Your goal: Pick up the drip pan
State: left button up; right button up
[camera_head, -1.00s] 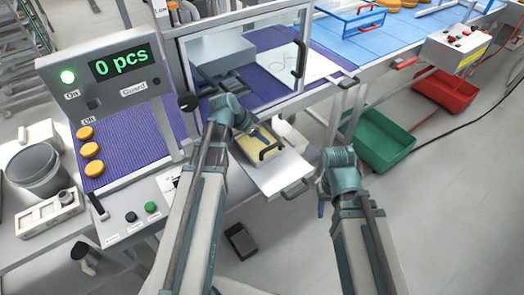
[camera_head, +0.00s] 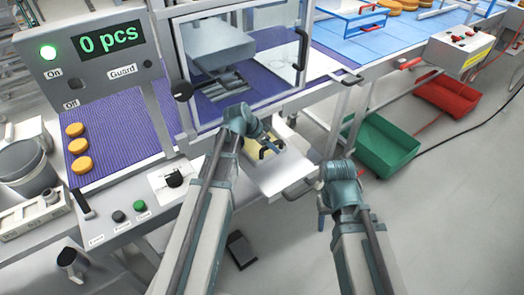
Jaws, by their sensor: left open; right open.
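My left arm covers the pan's left side. My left gripper (camera_head: 268,139) is open over the pan, close to its black handle. I cannot tell whether its fingers touch the handle. My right gripper (camera_head: 321,213) is open and empty, hanging over the floor to the right of the shelf.
A clear guard (camera_head: 240,55) with a black handle stands behind the pan. The control panel (camera_head: 105,45) reads 0 pcs. Several round orange-brown pieces (camera_head: 78,147) lie on the purple belt. Green (camera_head: 385,148) and red (camera_head: 447,93) bins stand on the floor at right.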

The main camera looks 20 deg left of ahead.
pick_arm(q)
jog(key=shift+w+d+f, duration=0.2)
jog(key=shift+w+f, duration=0.1)
jog(key=shift+f, duration=0.25)
jog(key=shift+r, duration=0.1)
grip_shut()
dwell(0.9)
